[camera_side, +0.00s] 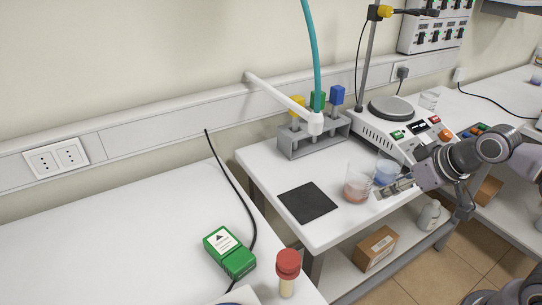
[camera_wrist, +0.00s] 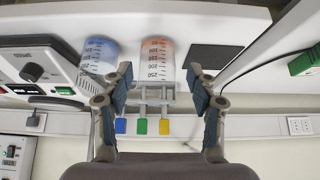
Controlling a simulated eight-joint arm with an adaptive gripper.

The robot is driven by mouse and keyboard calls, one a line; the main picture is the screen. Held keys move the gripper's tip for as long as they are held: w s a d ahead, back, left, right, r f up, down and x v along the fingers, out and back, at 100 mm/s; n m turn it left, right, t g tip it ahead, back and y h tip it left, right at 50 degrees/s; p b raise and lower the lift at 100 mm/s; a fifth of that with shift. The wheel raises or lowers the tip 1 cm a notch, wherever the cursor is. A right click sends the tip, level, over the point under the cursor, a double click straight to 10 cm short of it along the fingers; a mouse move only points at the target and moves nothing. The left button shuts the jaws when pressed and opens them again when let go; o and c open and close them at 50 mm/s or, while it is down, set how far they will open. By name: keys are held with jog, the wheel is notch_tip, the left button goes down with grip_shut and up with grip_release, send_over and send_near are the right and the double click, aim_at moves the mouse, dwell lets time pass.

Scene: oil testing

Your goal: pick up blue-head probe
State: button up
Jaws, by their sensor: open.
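The blue-head probe (camera_side: 337,96) stands upright in a grey rack (camera_side: 312,140) at the back of the white table, at the right end of the row. A green-head probe (camera_side: 317,101) and a yellow-head probe (camera_side: 297,105) stand to its left. In the wrist view the blue head (camera_wrist: 120,126) is at the left of the row, beyond the left finger. My gripper (camera_wrist: 160,88) is open and empty, its fingers spread wide. In the side view my gripper (camera_side: 392,190) is at the front right of the table, beside the beakers and well apart from the rack.
A beaker of orange liquid (camera_side: 356,187) and one of blue liquid (camera_side: 386,173) stand between my gripper and the rack. A hotplate device (camera_side: 391,108) is at the right. A black mat (camera_side: 308,203) lies left of the beakers. A white arm with a teal hose (camera_side: 312,40) reaches over the rack.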

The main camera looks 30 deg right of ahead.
jog(key=w+d+r, duration=0.2)
jog(key=w+r, duration=0.5)
jog(key=w, duration=0.1)
notch_tip(320, 180, up, 5)
jog(key=g, duration=0.3)
send_over(340, 88)
jog(key=s, duration=0.2)
jog(key=shift+s+f, duration=0.1)
jog(key=shift+f, duration=0.1)
jog(key=x, duration=0.5)
jog(key=shift+f, duration=0.15)
jog(key=shift+t, duration=0.3)
jog(key=shift+w+x, duration=0.2)
jog(key=shift+x, duration=1.15)
jog(key=shift+w+x, duration=0.15)
jog(key=shift+x, duration=1.15)
grip_shut()
